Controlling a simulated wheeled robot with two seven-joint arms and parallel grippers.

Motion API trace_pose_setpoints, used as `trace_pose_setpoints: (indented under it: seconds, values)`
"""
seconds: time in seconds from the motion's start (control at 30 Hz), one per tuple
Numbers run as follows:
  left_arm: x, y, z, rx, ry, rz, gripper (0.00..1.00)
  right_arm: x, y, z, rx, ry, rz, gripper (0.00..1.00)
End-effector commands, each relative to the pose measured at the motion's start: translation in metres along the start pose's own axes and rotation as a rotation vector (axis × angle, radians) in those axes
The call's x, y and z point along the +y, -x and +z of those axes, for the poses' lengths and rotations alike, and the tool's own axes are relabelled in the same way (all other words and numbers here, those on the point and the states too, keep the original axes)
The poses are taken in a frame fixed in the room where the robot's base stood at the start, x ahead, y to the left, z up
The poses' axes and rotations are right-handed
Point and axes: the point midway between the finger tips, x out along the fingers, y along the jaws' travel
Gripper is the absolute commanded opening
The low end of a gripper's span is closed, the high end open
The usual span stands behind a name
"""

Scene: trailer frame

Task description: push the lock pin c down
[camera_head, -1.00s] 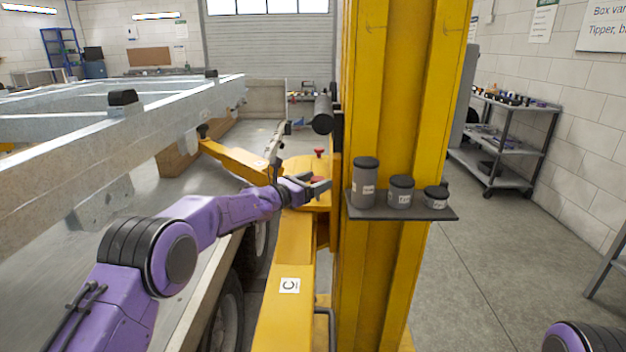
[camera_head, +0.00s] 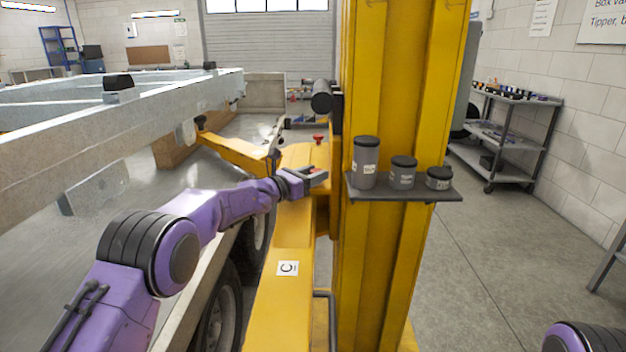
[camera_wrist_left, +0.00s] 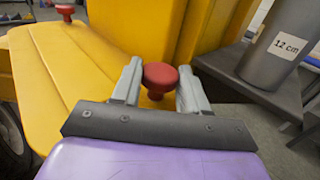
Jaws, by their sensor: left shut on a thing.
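A red-headed lock pin (camera_wrist_left: 160,76) stands between the two fingers of my left gripper (camera_wrist_left: 160,88) in the left wrist view. My left gripper (camera_head: 313,174) is shut on this pin at the base of the yellow post in the head view. A little red shows between its fingers there. The near yellow lift arm (camera_head: 291,240) carries a white label "C" (camera_head: 288,268). A second red pin (camera_head: 318,138) stands farther back and also shows in the left wrist view (camera_wrist_left: 65,12). The lower shaft of the held pin is mostly hidden. My right gripper is out of view.
The yellow post (camera_head: 400,100) rises just right of my left gripper. Its small shelf (camera_head: 405,191) bears grey cylinders (camera_head: 365,162), one marked 12 cm in the left wrist view (camera_wrist_left: 272,52). The trailer frame (camera_head: 170,105) and a wheel (camera_head: 222,318) lie left.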

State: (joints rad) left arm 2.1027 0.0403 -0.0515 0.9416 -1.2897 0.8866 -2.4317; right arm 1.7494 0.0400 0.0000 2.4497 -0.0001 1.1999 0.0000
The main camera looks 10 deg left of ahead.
Motion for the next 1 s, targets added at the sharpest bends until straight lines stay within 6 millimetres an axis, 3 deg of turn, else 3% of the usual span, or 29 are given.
trace_pose_setpoints:
  seconds: [0.17,0.2,0.27,0.67,1.0]
  values:
    - [-0.001,0.001,-0.006,0.014,0.002,0.000,0.00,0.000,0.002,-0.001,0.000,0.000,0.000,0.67]
    - [-0.001,0.001,-0.007,0.015,0.002,0.000,0.50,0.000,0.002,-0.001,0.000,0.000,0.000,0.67]
    - [-0.001,0.000,-0.007,0.014,0.002,0.000,0.68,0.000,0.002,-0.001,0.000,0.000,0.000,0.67]
    - [-0.001,0.009,-0.005,0.010,0.001,-0.002,0.68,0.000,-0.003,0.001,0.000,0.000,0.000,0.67]
    - [0.000,0.081,-0.006,0.010,0.002,0.002,0.68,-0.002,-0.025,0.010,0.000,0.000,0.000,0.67]
